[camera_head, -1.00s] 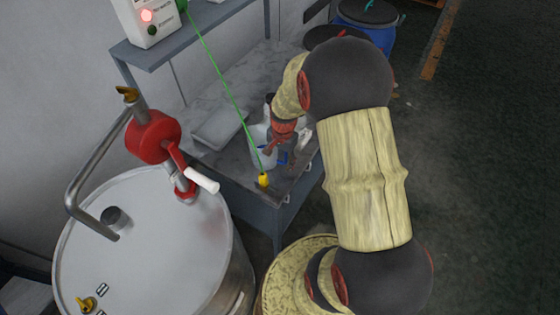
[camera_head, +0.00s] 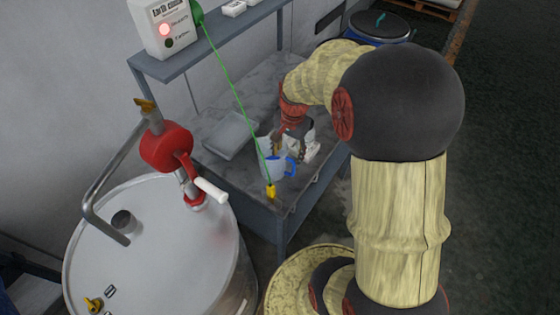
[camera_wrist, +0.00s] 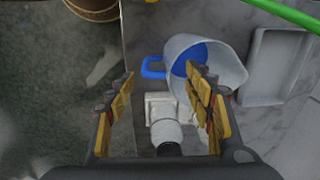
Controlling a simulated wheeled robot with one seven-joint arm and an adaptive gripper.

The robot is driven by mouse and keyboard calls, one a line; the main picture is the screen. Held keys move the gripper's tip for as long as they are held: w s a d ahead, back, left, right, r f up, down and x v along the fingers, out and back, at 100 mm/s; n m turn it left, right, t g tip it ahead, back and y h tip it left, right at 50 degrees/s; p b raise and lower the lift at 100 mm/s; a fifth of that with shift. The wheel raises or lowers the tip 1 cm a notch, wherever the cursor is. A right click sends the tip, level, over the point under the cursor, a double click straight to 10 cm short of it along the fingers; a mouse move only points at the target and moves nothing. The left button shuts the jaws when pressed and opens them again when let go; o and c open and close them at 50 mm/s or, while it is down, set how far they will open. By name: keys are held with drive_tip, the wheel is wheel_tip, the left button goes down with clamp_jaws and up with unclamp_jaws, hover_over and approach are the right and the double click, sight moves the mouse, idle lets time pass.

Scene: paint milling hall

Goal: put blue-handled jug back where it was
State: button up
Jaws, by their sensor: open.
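The jug (camera_head: 274,168), pale and translucent with a blue handle (camera_head: 291,166), stands upright on the grey metal bench (camera_head: 232,182) near its front edge. In the wrist view the jug (camera_wrist: 222,62) is at upper right, with the handle (camera_wrist: 151,68) pointing left. My gripper (camera_wrist: 160,76) is open. Its right finger overlaps the jug's near side in the picture; I cannot tell whether they touch. The handle shows beyond and between the fingertips. In the head view my gripper (camera_head: 288,150) is just behind the jug, partly hidden.
A white fitting or bottle (camera_wrist: 166,122) stands below the open fingers. A shallow grey tray (camera_head: 231,135) lies left of the jug. A green cable (camera_head: 236,95) runs down to a yellow clamp (camera_head: 270,192) at the bench edge. A steel drum (camera_head: 150,250) with a red pump stands at left.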

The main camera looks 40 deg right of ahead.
drive_tip(key=s+a+r+n+t, duration=0.25)
drive_tip(key=a+r+n, duration=0.25)
drive_tip(key=a+r, duration=0.6)
drive_tip(key=s+a+r+n+t, duration=0.2)
drive_tip(key=s+a+r+n, duration=0.4)
drive_tip(key=s+r+n, duration=0.2)
drive_tip(key=s+r, duration=0.2)
drive_tip(key=s, duration=0.1)
drive_tip(key=shift+s+a, duration=0.15)
drive_tip(key=shift+s, duration=0.05)
wheel_tip(320, 180, down, 3)
drive_tip(key=b, duration=0.3)
drive_tip(key=shift+f, duration=0.2)
